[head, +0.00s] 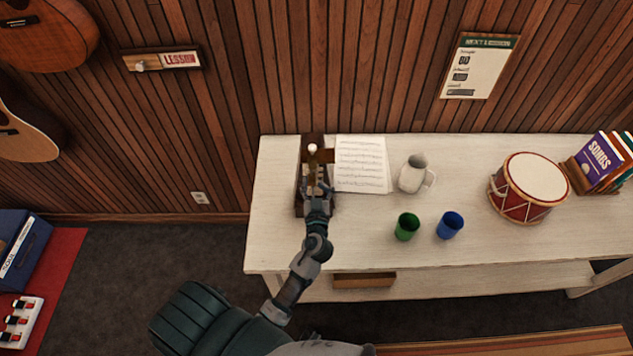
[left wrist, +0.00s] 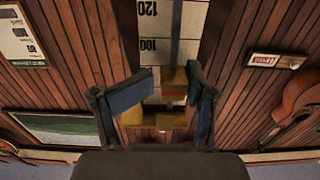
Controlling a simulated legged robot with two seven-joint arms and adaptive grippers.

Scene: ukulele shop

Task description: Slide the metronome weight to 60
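The metronome (head: 303,200) is a dark brown wooden thing at the left end of the white table, partly hidden by my left gripper. A pale knob shows near its top in the head view. In the left wrist view its pale scale (left wrist: 160,48) shows the numbers 120 and 100, with a thin rod running over it. A brass-yellow block, which looks like the weight (left wrist: 174,77), shows beyond the fingertips. My left gripper (head: 318,190) is at the metronome's front; in the left wrist view its two fingers (left wrist: 172,90) are apart, with visible gaps between them. My right gripper is not seen.
Right of the metronome are sheet music (head: 361,165), a white jug (head: 412,173), a green cup (head: 406,227) and a blue cup (head: 450,225). A red drum (head: 527,188) and books (head: 603,160) stand farther right. The table front (head: 340,250) is clear.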

